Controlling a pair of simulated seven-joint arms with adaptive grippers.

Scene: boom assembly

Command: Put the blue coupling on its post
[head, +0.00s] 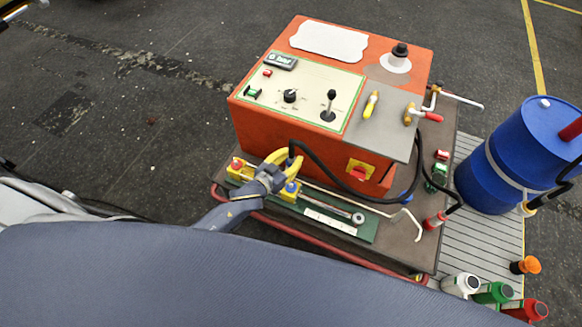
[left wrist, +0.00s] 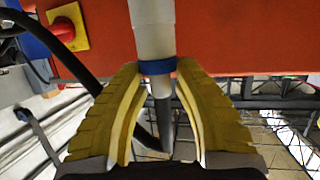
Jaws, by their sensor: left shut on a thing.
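The blue coupling (left wrist: 158,66) shows in the left wrist view as a pale grey cylinder with a blue band. It stands between the yellow fingers of my left gripper (left wrist: 160,115). In the head view my left gripper (head: 287,163) is shut on it above the front ledge of the orange machine. A yellow bracket with a blue-topped post (head: 291,187) and a red-topped post (head: 237,165) lies just below the gripper. The fingers hide much of the coupling in the head view, and I cannot tell whether it touches the post. My right gripper is not in view.
The orange machine (head: 395,170) stands right behind the gripper. A black hose (head: 335,165) loops across its front. A green strip (head: 362,229) with a metal rod lies to the right. A blue barrel (head: 520,150) and several coloured bottles stand farther right.

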